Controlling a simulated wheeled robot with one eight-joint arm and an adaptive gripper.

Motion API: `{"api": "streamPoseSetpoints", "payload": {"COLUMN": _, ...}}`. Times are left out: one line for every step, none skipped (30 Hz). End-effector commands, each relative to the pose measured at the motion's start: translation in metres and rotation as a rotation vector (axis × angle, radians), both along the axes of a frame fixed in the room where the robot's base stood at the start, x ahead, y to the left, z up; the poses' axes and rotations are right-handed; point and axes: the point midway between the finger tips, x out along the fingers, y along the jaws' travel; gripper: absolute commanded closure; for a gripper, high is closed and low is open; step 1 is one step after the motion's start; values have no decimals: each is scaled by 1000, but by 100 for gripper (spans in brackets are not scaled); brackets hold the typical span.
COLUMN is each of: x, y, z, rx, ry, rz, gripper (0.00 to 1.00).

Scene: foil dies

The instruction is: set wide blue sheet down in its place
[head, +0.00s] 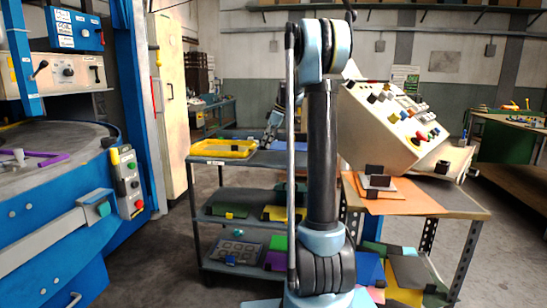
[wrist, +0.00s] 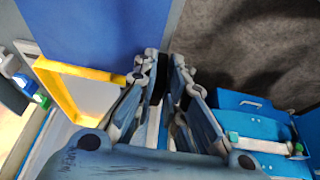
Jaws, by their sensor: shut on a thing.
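The wide blue sheet (wrist: 85,28) fills the upper left of the wrist view, flat and plain. In the head view my gripper (head: 272,122) is small and partly hidden by my arm, above the right part of the cart. I cannot tell whether the sheet touches the surface beneath it.
The yellow tray (head: 250,152) sits on the top of the grey cart (head: 206,160), whose lower shelves hold coloured pieces. A sloped control console (head: 385,125) and an orange-topped table (head: 415,203) stand right. A blue machine (head: 60,235) stands left. Floor (head: 180,250) between is clear.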

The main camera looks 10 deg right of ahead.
Motion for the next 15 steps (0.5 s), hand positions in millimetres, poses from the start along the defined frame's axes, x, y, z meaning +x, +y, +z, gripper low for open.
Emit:
{"api": "streamPoseSetpoints", "payload": {"x": 1, "y": -5, "z": -8, "rx": 0, "ry": 0, "rz": -6, "gripper": 100}}
{"api": "streamPoseSetpoints", "payload": {"x": 1, "y": -7, "z": -11, "rx": 0, "ry": 0, "rz": -8, "gripper": 100}}
{"api": "streamPoseSetpoints", "payload": {"x": 1, "y": -9, "z": -16, "rx": 0, "ry": 0, "rz": -10, "gripper": 100}}
{"api": "streamPoseSetpoints", "payload": {"x": 1, "y": -10, "z": -18, "rx": 0, "ry": 0, "rz": -11, "gripper": 100}}
{"api": "streamPoseSetpoints", "payload": {"x": 1, "y": -11, "z": -19, "rx": 0, "ry": 0, "rz": -12, "gripper": 100}}
{"api": "streamPoseSetpoints", "payload": {"x": 1, "y": -11, "z": -21, "rx": 0, "ry": 0, "rz": -13, "gripper": 100}}
{"api": "streamPoseSetpoints", "payload": {"x": 1, "y": -12, "z": -23, "rx": 0, "ry": 0, "rz": -13, "gripper": 100}}
{"api": "streamPoseSetpoints", "payload": {"x": 1, "y": -12, "z": -24, "rx": 0, "ry": 0, "rz": -14, "gripper": 100}}
{"api": "streamPoseSetpoints", "payload": {"x": 1, "y": -13, "z": -27, "rx": 0, "ry": -1, "rz": -14, "gripper": 100}}
{"api": "streamPoseSetpoints", "payload": {"x": 1, "y": -13, "z": -30, "rx": 0, "ry": -1, "rz": -14, "gripper": 100}}
{"api": "streamPoseSetpoints", "payload": {"x": 1, "y": -13, "z": -33, "rx": 0, "ry": 0, "rz": -15, "gripper": 100}}
{"api": "streamPoseSetpoints", "payload": {"x": 1, "y": -14, "z": -38, "rx": 0, "ry": 0, "rz": -15, "gripper": 100}}
{"api": "streamPoseSetpoints", "payload": {"x": 1, "y": -14, "z": -42, "rx": 0, "ry": 0, "rz": -15, "gripper": 100}}
{"api": "streamPoseSetpoints", "payload": {"x": 1, "y": -14, "z": -47, "rx": 0, "ry": 0, "rz": -15, "gripper": 100}}
{"api": "streamPoseSetpoints", "payload": {"x": 1, "y": -14, "z": -52, "rx": 0, "ry": 0, "rz": -15, "gripper": 100}}
